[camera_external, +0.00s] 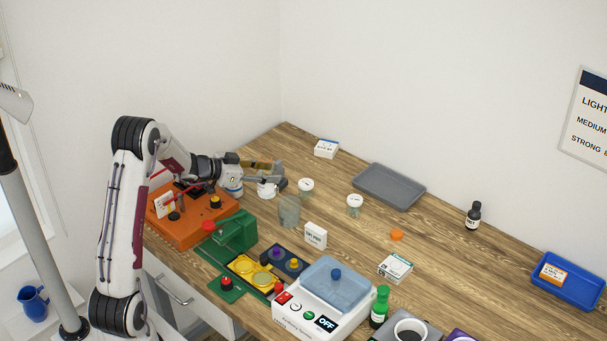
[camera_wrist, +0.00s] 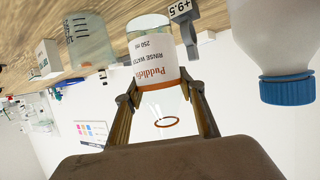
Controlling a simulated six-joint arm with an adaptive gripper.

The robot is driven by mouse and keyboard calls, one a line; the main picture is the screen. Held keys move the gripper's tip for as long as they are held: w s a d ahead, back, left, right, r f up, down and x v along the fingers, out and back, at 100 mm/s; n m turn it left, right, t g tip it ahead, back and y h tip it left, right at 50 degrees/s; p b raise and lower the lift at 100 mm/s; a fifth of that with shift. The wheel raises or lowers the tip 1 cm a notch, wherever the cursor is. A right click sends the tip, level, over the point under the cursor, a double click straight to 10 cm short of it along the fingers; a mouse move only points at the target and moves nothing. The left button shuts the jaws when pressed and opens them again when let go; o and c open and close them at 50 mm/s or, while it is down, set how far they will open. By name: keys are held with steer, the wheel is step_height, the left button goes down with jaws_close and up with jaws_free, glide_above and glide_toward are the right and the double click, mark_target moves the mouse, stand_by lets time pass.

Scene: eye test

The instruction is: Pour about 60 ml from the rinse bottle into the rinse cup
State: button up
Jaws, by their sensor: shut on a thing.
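My gripper (camera_external: 262,172) is shut on the rinse bottle (camera_external: 266,189). In the wrist view the bottle (camera_wrist: 155,60) is clear, with a white and orange label reading rinse water, 250 ml; that view is upside down. The bottle looks upright, with an orange ring at its uncapped-looking mouth, between the two fingers (camera_wrist: 165,97). I cannot tell whether its base touches the table. The rinse cup, probably the clear tumbler (camera_external: 289,211), stands on the table just right of and nearer than the gripper; it also shows in the wrist view (camera_wrist: 90,42).
A blue-capped white bottle (camera_wrist: 287,60) is close beside the held bottle. Two lidded jars (camera_external: 355,206) (camera_external: 306,188) and a small white box (camera_external: 315,235) stand near the cup. An orange cap (camera_external: 396,235) lies farther right. A grey tray (camera_external: 388,187) is behind.

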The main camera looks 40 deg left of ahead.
mark_target(272, 173)
steer(key=shift+d+f+m+y, duration=0.4)
steer(key=shift+f+m, duration=0.1)
steer(key=shift+m, duration=0.1)
steer(key=shift+s+d+f+m+y, duration=0.15)
steer(key=shift+d+m+y, duration=0.45)
steer(key=shift+m+y, duration=0.45)
steer(key=shift+d+r+m+y, duration=0.4)
steer(key=shift+r+m+y, duration=0.15)
steer(key=shift+r+m, duration=0.1)
steer(key=shift+a+f+m+y, duration=0.35)
steer(key=shift+f+m+y, duration=0.3)
steer(key=shift+m+y, duration=0.3)
steer(key=shift+a+r+m+t+y, duration=0.2)
steer(key=shift+r+m+t+y, duration=0.15)
steer(key=shift+r+m, duration=0.25)
steer(key=shift+f+m+t+y, duration=0.25)
steer(key=shift+f+m+y, duration=0.15)
steer(key=shift+m, duration=0.25)
steer(key=shift+d+r+m+y, duration=0.35)
steer(key=shift+r+m+y, duration=0.05)
steer(key=shift+r+m, duration=0.15)
steer(key=shift+d+r+m+t+y, duration=0.1)
steer(key=shift+r+m+t+y, duration=0.35)
steer(key=shift+r+m, duration=0.2)
